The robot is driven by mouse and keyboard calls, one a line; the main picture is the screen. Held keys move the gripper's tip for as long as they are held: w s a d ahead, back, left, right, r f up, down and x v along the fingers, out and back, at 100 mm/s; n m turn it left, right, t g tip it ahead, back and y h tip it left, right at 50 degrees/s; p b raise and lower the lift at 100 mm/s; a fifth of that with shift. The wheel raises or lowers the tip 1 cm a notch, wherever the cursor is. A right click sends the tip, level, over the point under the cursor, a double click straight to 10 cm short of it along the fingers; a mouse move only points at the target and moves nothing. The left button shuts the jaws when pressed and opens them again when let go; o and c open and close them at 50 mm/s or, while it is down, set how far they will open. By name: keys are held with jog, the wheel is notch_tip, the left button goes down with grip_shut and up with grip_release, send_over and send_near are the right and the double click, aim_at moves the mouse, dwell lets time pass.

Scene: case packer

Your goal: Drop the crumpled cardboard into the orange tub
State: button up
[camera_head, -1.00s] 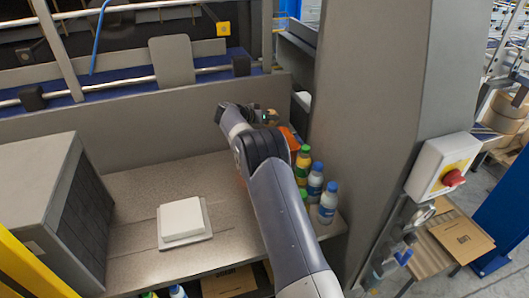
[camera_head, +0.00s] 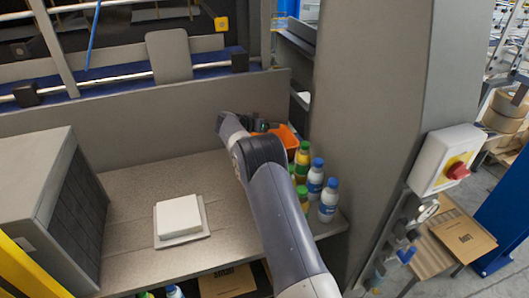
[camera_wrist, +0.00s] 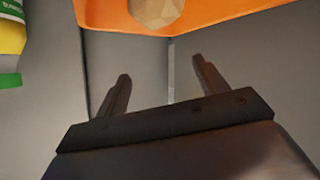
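The orange tub (camera_head: 291,141) stands at the back right of the worktop, partly hidden behind my arm and gripper. Its orange wall (camera_wrist: 112,17) also crosses the top of the wrist view. The crumpled cardboard (camera_wrist: 157,11), a tan faceted lump, shows within the tub's outline at the top edge of the wrist view, partly cut off. I cannot make it out in the head view. My gripper (camera_wrist: 160,82) has its two fingers apart with nothing between them, and it is clear of the tub and cardboard. In the head view it is mostly hidden by my wrist.
Several bottles with yellow, green and blue colours (camera_head: 316,180) stand right of my arm, close to the tub. A white block on a plate (camera_head: 180,217) lies on the worktop. A grey box (camera_head: 45,190) stands left. A grey column (camera_head: 365,110) rises at right.

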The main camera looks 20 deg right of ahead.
jog(key=shift+o, duration=1.4)
jog(key=b+v, duration=0.2)
jog(key=v, duration=0.8)
jog(key=shift+a+r, duration=0.25)
jog(key=shift+a, duration=0.1)
jog(key=shift+s+d, duration=0.1)
jog(key=p+x, duration=0.2)
jog(key=x, duration=0.9)
jog(key=shift+s, duration=0.15)
jog(key=shift+r+p, duration=0.5)
jog(key=shift+p, duration=0.3)
jog(key=shift+r+p, duration=0.6)
jog(key=shift+p, duration=0.1)
jog(key=shift+r, duration=1.4)
